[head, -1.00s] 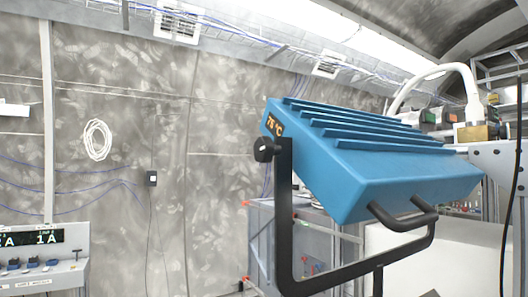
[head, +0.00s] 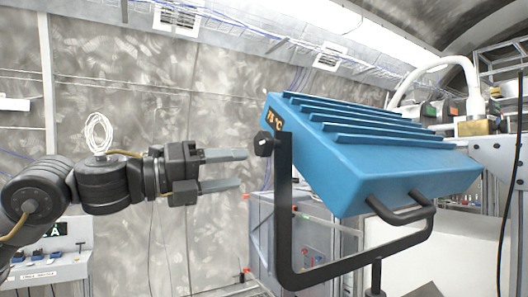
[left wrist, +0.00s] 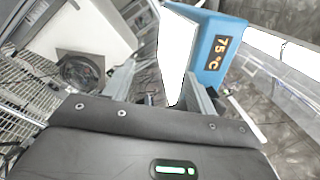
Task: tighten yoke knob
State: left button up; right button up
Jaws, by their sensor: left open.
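The black yoke knob (head: 264,144) sits on the left side of the blue finned lamp housing (head: 375,150), at the top of the black U-shaped yoke (head: 284,220). The housing is tilted and shows an orange "75 °C" readout. My left gripper (head: 242,170) is open and empty, its two grey fingers pointing right, with the tips just left of and slightly below the knob and apart from it in the picture. In the left wrist view the blue housing (left wrist: 215,50) with its readout lies beyond the fingers; I cannot make out the knob there. My right gripper is not seen.
A grey cabinet (head: 262,235) stands behind the yoke. A control panel (head: 52,265) is at lower left, and a coiled white cable (head: 98,130) hangs on the wall. A white hose (head: 470,85) arches behind the housing. The space left of the knob holds my arm.

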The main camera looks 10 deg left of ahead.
aim_at(259, 146)
pick_arm(q)
jog(key=s+a+r+m+y, duration=0.1)
jog(key=s+r+m, duration=0.15)
jog(key=s, duration=0.45)
jog(key=s+a+r+m+y, duration=0.1)
jog(key=s+m, duration=0.3)
jog(key=s, duration=0.3)
jog(key=shift+t, duration=0.4)
jog(key=p+x, duration=0.1)
jog(key=x, duration=0.2)
jog(key=p+x, duration=0.2)
jog(key=x, duration=0.1)
jog(key=p+x, duration=0.2)
jog(key=x, duration=0.2)
jog(key=shift+s+d+r, duration=0.15)
jog(key=shift+d+r, duration=0.1)
jog(key=shift+r, duration=0.15)
jog(key=shift+w+d+f, duration=0.1)
jog(key=shift+w+d, duration=0.2)
jog(key=shift+d, duration=0.1)
